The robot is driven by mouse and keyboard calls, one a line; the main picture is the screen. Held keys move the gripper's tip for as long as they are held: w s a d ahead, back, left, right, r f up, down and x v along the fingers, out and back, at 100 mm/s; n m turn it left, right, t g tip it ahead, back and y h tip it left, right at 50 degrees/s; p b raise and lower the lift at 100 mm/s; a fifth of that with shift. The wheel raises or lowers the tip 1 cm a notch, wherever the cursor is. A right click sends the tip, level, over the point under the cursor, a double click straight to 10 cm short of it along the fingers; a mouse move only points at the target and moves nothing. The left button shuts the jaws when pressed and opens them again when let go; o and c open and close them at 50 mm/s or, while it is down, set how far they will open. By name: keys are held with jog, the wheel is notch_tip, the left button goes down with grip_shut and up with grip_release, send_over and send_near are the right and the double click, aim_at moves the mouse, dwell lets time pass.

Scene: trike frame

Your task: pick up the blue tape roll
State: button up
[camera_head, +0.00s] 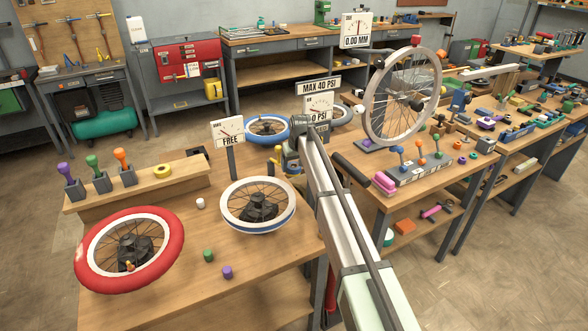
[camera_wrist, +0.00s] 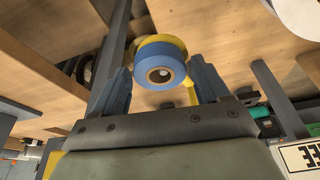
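The blue tape roll (camera_wrist: 148,60) shows in the wrist view, with a brown core and its round face toward the camera. It lies between the two fingers of my gripper (camera_wrist: 161,66), with a narrow gap seen on each side. A yellow rounded thing (camera_wrist: 163,40) shows directly behind the roll; I cannot tell whether they touch. My gripper is open. In the head view my gripper (camera_head: 291,152) is at the far end of my arm, near the bench's back edge, and my arm and gripper hide much there; I cannot make out the blue roll clearly.
A gauge sign on a post (camera_head: 228,134) stands left of my gripper. A white-rimmed wheel (camera_head: 230,208) and a red-tyred wheel (camera_head: 95,268) lie on the front bench. A large upright wheel (camera_head: 377,118) stands to the right.

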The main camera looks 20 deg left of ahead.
jog(key=c, duration=0.9)
jog(key=shift+c, duration=0.2)
jog(key=shift+r, duration=0.15)
